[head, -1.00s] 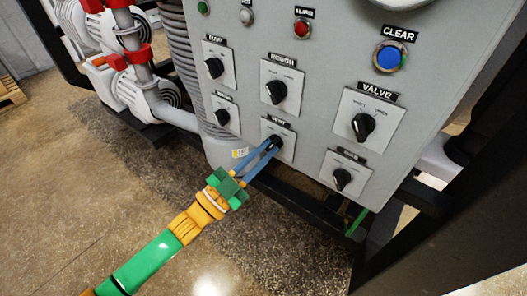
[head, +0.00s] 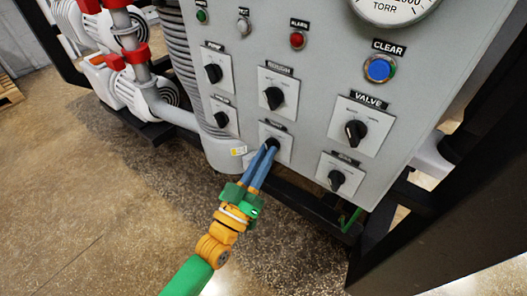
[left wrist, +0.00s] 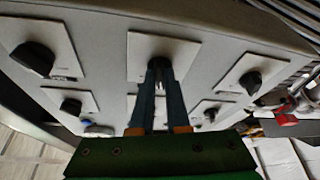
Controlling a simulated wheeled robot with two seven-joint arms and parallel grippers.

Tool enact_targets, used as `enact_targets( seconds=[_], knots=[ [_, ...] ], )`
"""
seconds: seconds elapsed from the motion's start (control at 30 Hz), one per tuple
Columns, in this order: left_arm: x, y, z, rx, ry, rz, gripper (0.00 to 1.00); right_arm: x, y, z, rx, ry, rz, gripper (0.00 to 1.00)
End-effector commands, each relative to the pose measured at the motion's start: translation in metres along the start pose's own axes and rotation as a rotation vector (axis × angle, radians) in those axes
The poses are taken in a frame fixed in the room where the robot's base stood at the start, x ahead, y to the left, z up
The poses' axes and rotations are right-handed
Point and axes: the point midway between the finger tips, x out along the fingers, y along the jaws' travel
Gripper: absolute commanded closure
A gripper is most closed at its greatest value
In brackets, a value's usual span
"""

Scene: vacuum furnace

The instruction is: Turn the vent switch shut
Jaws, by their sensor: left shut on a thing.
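The vent switch (head: 273,142) is a black rotary knob on a white plate (head: 285,152), in the lower middle of the grey control panel. My left gripper (head: 268,147) reaches up to it from below, its blue fingers shut on the knob. The fingers hide most of the knob, so its pointing direction cannot be made out. In the left wrist view the vent knob (left wrist: 159,70) sits between the fingertips at the upper middle. My right gripper is not in view.
Other black knobs surround it: rough (head: 274,97) above, valve (head: 355,132) to the right, another (head: 336,180) at lower right and pump (head: 213,73) at upper left. A blue clear button (head: 380,68) and red alarm button (head: 297,40) sit higher. A black frame (head: 300,204) runs below.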

Motion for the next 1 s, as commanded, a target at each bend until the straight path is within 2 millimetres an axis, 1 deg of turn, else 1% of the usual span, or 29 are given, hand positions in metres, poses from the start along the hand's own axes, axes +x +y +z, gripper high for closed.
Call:
enact_targets(
  seconds=[0.03, 0.1, 0.4, 0.63, 1.0],
  knots=[
    [0.0, 0.001, -0.001, -0.031, -0.004, -0.014, 1.0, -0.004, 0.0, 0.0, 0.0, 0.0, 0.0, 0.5],
    [0.0, 0.002, -0.001, -0.073, -0.004, -0.031, 1.0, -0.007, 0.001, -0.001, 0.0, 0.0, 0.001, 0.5],
    [0.0, 0.002, 0.0, -0.193, -0.004, -0.081, 1.0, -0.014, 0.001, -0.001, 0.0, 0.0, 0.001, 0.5],
    [0.0, 0.002, 0.001, -0.228, -0.004, -0.095, 1.0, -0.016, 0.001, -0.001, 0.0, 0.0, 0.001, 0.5],
    [-0.001, 0.002, 0.001, -0.233, -0.004, -0.097, 1.0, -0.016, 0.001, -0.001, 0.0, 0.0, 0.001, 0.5]
  ],
)
